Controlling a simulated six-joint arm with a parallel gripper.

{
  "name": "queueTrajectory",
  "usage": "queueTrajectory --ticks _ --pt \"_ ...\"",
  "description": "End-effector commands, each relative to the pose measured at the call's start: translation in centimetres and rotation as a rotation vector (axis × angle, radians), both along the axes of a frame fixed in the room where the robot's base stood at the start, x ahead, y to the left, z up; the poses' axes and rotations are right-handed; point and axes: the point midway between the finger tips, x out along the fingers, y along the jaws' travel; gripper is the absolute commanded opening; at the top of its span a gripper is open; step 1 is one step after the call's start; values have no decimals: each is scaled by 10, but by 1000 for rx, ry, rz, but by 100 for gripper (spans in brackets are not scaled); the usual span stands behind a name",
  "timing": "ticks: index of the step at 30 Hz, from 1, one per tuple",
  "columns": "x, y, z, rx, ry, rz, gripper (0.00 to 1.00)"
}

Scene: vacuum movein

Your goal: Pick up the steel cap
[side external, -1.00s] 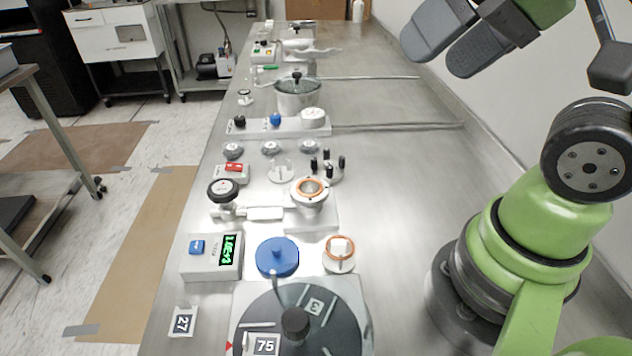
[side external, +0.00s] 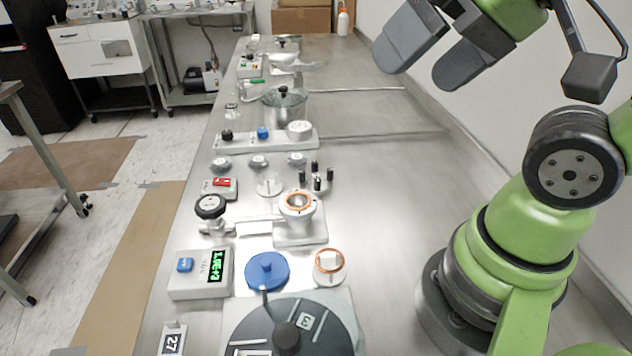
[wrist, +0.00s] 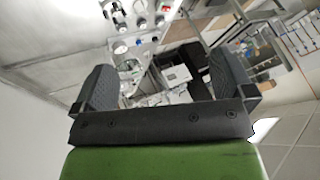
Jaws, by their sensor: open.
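A pale disc with a block handle and a copper-coloured ring (side external: 329,266) lies on the steel bench near the front. It may be the steel cap, but I cannot be sure. Behind it, a pale port with a copper-coloured ring (side external: 299,203) stands on a block. My gripper (side external: 416,75) is high above the right side of the bench, well away from both. Its two dark fingers are apart with nothing between them. Both fingers also show in the wrist view (wrist: 160,78), tilted, with the bench far off.
A blue disc with a knob (side external: 267,271) is left of the pale disc. A dark round turntable (side external: 318,335) is in front. A display box (side external: 198,274) is at the left edge. A pot (side external: 286,108) stands farther back. The right middle of the bench is clear.

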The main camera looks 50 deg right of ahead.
Motion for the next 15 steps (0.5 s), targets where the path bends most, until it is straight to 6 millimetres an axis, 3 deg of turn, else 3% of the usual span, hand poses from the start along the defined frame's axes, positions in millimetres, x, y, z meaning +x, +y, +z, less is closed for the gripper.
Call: queueTrajectory --ticks 5,11,15 --pt "21 -5 3 -23 53 -7 100" --pt "81 -24 -6 -79 184 -19 100" --pt "126 -41 -29 -113 282 -21 100"
